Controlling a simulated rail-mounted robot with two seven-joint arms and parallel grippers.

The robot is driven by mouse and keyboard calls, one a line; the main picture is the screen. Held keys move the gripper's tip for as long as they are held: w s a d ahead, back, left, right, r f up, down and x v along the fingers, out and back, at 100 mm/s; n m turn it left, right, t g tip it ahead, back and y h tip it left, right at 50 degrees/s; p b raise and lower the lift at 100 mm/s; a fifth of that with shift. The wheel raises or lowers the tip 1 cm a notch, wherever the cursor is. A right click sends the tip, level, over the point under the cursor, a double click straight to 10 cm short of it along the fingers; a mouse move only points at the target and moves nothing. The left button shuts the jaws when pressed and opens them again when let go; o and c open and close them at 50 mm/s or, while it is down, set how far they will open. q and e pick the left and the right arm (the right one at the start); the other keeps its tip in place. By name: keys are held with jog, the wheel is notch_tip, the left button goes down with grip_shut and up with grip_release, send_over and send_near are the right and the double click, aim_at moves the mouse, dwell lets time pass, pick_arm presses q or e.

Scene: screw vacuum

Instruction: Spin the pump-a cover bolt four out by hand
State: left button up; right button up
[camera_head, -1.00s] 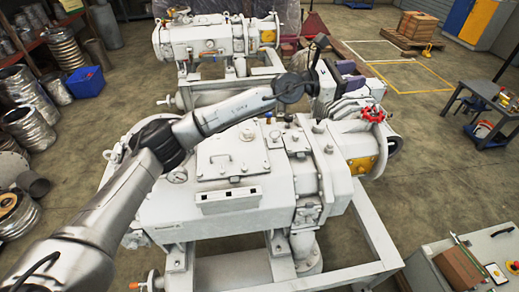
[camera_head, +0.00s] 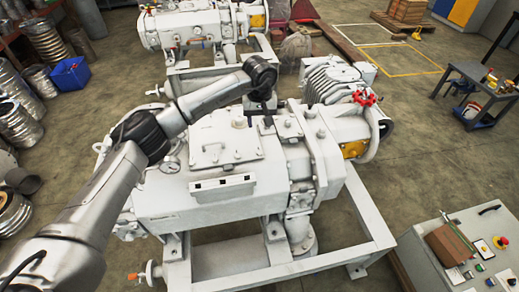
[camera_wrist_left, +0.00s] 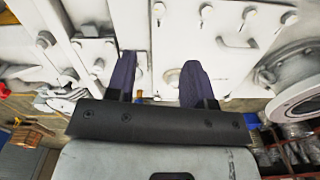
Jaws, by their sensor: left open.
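The pump in front of me carries a flat rectangular white cover (camera_head: 222,146) with a bar handle and bolts at its corners. My left gripper (camera_head: 259,121) points down beside the cover's far right corner, open. In the left wrist view the gripper (camera_wrist_left: 160,80) has two dark purple fingers apart, with nothing visible between the tips. That view shows the cover (camera_wrist_left: 222,52), a corner bolt (camera_wrist_left: 158,10) ahead of the gap between the fingers, and another corner bolt (camera_wrist_left: 289,18). I cannot tell which bolt is number four. My right gripper is not in view.
A red handwheel (camera_head: 364,98) and a ribbed motor housing (camera_head: 333,80) stand at the pump's right end. A second pump (camera_head: 190,30) stands behind. A control cabinet (camera_head: 470,250) is at the lower right. A blue bin (camera_head: 71,74) is at the far left.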

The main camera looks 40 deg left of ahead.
aim_at(260, 152)
pick_arm(q)
notch_tip(260, 152, down, 12)
jog(key=shift+r+b, duration=0.25)
jog(key=shift+b, duration=0.45)
jog(key=shift+f, duration=1.1)
grip_shut()
